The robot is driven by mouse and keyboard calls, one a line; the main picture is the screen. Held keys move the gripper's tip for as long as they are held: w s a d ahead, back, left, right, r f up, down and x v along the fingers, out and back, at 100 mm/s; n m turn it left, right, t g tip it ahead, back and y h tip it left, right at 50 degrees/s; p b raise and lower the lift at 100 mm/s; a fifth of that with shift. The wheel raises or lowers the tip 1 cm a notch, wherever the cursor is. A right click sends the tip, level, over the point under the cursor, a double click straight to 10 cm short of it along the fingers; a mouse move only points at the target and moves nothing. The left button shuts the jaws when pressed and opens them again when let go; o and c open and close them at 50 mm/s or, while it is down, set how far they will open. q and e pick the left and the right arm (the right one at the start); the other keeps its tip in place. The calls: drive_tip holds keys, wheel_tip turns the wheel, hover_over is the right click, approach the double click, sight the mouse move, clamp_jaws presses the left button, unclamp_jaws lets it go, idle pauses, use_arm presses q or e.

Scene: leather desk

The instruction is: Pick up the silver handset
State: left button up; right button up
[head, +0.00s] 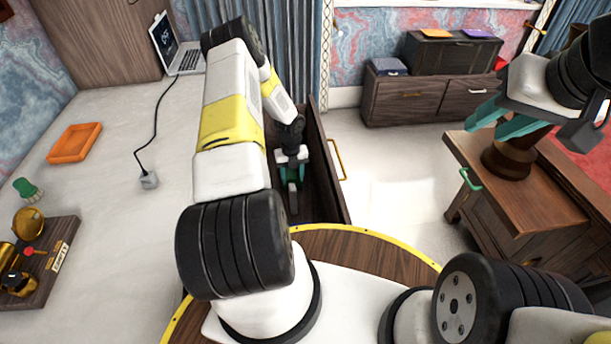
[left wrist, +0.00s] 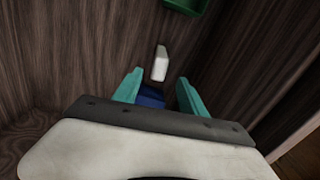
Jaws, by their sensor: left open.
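A small pale silver-grey block, which looks like the silver handset (left wrist: 160,63), stands out against the dark wood in the left wrist view. My left gripper (head: 293,185) reaches down into an open drawer in the head view. Its teal fingers (left wrist: 158,92) are apart, with the pale block just beyond them and nothing clearly held. A blue object (left wrist: 152,97) lies between the fingers, partly hidden by the gripper body. In the head view I cannot clearly separate the handset from the gripper. My right gripper (head: 503,122) is at the right, its teal fingers apart and empty.
The dark drawer walls (head: 325,165) stand close around the left gripper. A green object (left wrist: 185,5) shows at the top of the left wrist view. A wooden cabinet (head: 530,200) is below my right gripper.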

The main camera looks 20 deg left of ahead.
sight(292, 186)
use_arm(q)
wheel_tip(292, 186, down, 5)
drive_tip(key=shift+a+f, duration=0.1)
drive_tip(key=shift+f, duration=0.05)
drive_tip(key=shift+c, duration=0.4)
clamp_jaws()
idle(1.0)
